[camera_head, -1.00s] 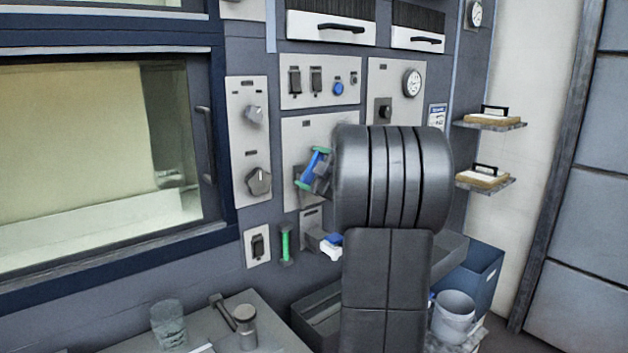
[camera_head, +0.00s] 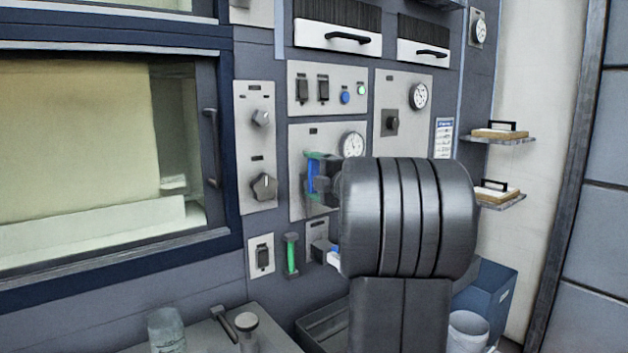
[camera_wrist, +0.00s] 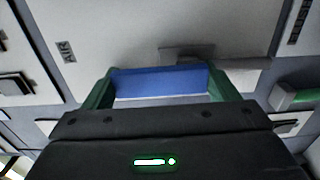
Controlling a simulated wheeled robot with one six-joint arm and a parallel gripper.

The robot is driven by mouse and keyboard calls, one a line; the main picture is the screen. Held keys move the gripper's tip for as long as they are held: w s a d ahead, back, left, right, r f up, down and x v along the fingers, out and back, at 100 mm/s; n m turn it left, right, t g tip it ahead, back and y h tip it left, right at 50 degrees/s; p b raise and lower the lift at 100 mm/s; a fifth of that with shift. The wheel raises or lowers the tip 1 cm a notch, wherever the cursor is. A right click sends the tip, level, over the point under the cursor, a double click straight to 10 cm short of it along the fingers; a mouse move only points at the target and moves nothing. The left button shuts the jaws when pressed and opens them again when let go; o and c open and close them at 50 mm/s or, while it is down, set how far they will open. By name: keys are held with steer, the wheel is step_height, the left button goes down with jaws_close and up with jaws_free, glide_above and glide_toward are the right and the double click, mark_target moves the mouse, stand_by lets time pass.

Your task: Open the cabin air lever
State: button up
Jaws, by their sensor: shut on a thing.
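The cabin air lever shows a blue handle (camera_head: 313,177) at the left edge of my arm in the head view, on a light grey panel below a white gauge. In the wrist view the blue handle (camera_wrist: 160,81) lies across the picture between the green fingertips of my gripper (camera_wrist: 162,88). An "AIR" label shows on the panel to its left. My gripper (camera_head: 318,180) is shut on the handle, one finger at each end. The handle is upright in the head view. The lever's pivot is mostly hidden by my gripper.
A green upright handle (camera_head: 291,255) and a switch (camera_head: 262,256) are below left of the lever. Two knobs (camera_head: 264,187) are to its left. A lit lamp (camera_head: 361,89) sits above. A glass tumbler (camera_head: 166,331) stands on the bench; a blue bin (camera_head: 492,290) stands at lower right.

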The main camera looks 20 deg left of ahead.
stand_by(0.4)
steer(key=o, duration=1.3)
steer(key=shift+s, duration=0.1)
steer(key=v, duration=1.3)
steer(key=shift+s+d, duration=0.25)
steer(key=x, duration=1.4)
steer(key=shift+d, duration=0.1)
